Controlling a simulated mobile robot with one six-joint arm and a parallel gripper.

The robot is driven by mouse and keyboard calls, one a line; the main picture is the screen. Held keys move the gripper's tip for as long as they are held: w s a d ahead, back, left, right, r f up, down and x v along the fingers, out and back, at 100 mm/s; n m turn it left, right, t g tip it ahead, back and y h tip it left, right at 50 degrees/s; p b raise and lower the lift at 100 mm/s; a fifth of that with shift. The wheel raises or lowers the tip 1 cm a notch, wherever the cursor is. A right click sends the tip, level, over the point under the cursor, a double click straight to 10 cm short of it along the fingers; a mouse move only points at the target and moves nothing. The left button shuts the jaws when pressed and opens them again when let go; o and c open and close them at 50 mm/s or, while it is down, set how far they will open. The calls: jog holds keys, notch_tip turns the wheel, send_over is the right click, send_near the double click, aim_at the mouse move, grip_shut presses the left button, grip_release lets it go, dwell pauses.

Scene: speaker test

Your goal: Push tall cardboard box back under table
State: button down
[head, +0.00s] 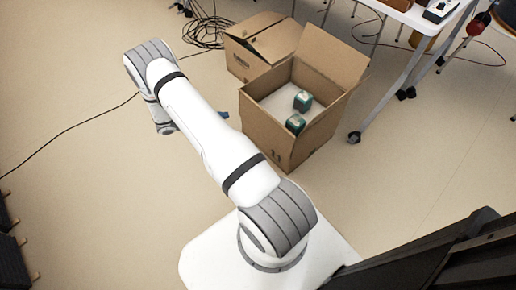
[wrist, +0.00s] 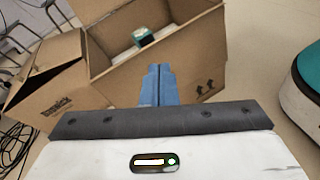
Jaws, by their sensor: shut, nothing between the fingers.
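The tall cardboard box (head: 268,133) stands open on the floor right of centre, with a raised back flap and two green-and-white items inside. In the wrist view the box (wrist: 195,60) fills the upper middle, with printed arrows on its side. My gripper (wrist: 159,70) is shut and empty, its blue fingers overlapping the near wall of the box. I cannot tell whether they touch it. In the head view my arm hides most of the gripper; only a bit of blue shows just left of the box. The table (head: 400,20) is at the upper right.
A lower cardboard box (head: 240,62) stands behind and left of the tall box. Tangled black cables (head: 205,30) lie beyond it. A table leg with a caster (head: 354,137) stands right of the tall box. A green-and-white rounded object (wrist: 300,90) is at the wrist view's right edge.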

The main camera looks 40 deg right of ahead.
jog(key=s+d+f+n+t+h+b, duration=0.1)
jog(key=s+f+n+t+h+b, duration=0.2)
jog(key=f, duration=1.1)
jog(key=s+d+f+n+t+h+b, duration=0.15)
jog(key=f+n+b, duration=0.25)
jog(key=f, duration=1.1)
jog(key=d+b, duration=0.3)
jog(key=d, duration=0.9)
jog(key=shift+w+d+r+t+y+b, duration=0.3)
jog(key=shift+d+t+y+b, duration=0.05)
jog(key=shift+d+b, duration=0.05)
